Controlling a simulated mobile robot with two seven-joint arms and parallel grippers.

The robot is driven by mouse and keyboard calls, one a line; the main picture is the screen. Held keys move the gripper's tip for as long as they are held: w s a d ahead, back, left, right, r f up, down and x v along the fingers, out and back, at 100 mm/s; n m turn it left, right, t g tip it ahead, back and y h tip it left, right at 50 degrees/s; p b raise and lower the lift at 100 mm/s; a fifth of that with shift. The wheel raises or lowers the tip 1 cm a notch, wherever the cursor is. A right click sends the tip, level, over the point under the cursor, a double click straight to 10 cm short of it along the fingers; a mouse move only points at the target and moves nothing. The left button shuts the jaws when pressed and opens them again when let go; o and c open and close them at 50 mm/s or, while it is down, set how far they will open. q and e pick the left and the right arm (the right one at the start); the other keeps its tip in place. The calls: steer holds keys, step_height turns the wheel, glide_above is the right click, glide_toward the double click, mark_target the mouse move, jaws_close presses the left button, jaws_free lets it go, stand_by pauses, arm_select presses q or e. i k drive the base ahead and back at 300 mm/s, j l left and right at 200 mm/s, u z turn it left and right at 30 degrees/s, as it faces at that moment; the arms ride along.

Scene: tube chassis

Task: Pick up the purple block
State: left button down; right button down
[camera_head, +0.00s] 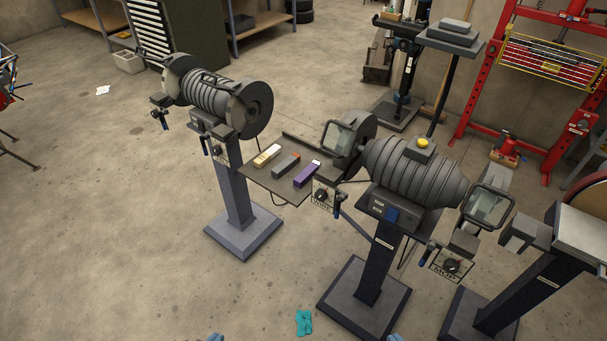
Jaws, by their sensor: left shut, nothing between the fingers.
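The purple block (305,175) lies on a dark tray (262,184) between two bench grinders. It is the rightmost of three blocks in a row, with a dark grey block (285,166) and a cream block (267,156) to its left. My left gripper (215,338) shows only as a small blue tip at the bottom edge. It is shut and empty, far from the block. My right gripper (395,338) shows only as a blue sliver at the bottom edge, too little to tell its jaws.
A grinder on a pedestal (235,195) stands left of the tray, and a larger grinder (415,175) stands close on its right. A grinder lamp shield (338,137) rises beside the purple block. A teal cloth (304,322) lies on the floor. The floor at front left is clear.

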mark_target(300, 181)
steer(key=z, duration=2.75)
steer(key=u, duration=2.25)
steer(key=i+j+z, duration=0.3)
steer(key=j, duration=0.3)
steer(key=i+j+z, duration=0.15)
steer(key=i+j, duration=0.1)
steer(key=j, duration=0.1)
